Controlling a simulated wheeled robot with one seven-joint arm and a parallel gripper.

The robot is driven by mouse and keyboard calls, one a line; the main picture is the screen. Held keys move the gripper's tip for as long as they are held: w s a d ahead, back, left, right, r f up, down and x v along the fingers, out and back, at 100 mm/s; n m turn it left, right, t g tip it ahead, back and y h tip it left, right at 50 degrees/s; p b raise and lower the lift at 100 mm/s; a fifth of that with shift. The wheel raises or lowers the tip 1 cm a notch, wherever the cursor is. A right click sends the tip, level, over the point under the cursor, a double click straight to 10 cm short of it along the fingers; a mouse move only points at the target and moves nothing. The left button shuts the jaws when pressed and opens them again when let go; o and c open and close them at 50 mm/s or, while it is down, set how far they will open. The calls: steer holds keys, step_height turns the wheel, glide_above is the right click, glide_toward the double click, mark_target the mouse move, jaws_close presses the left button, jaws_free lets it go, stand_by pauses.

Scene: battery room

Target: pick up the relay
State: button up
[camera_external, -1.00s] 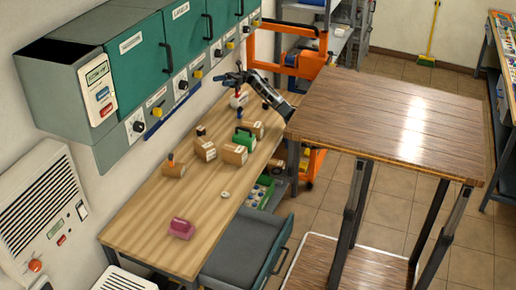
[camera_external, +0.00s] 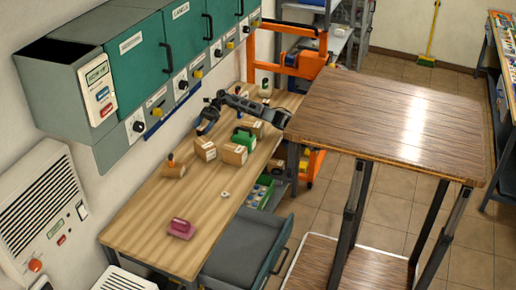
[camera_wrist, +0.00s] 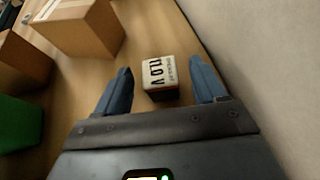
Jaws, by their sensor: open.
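A small dark block with a white, black-lettered top, which looks like the relay (camera_wrist: 158,75), sits on the wooden bench in the wrist view. My gripper (camera_wrist: 160,70) is open, with its two blue fingers on either side of the block and a visible gap on each side. No contact shows. In the external view my gripper (camera_external: 203,126) is low over the bench near the wall, just behind the cardboard boxes. The block is mostly hidden there by the fingers.
A cardboard box (camera_wrist: 85,28) stands close left of the block, with a green object (camera_wrist: 18,122) farther left. The wall (camera_wrist: 245,40) is close on the right. More boxes (camera_external: 234,154) and a pink object (camera_external: 181,229) are on the bench (camera_external: 150,215). A drawer (camera_external: 245,250) stands open.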

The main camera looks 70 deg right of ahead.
steer(key=shift+x, duration=0.8)
steer(key=c, duration=1.1)
steer(key=shift+r, duration=0.15)
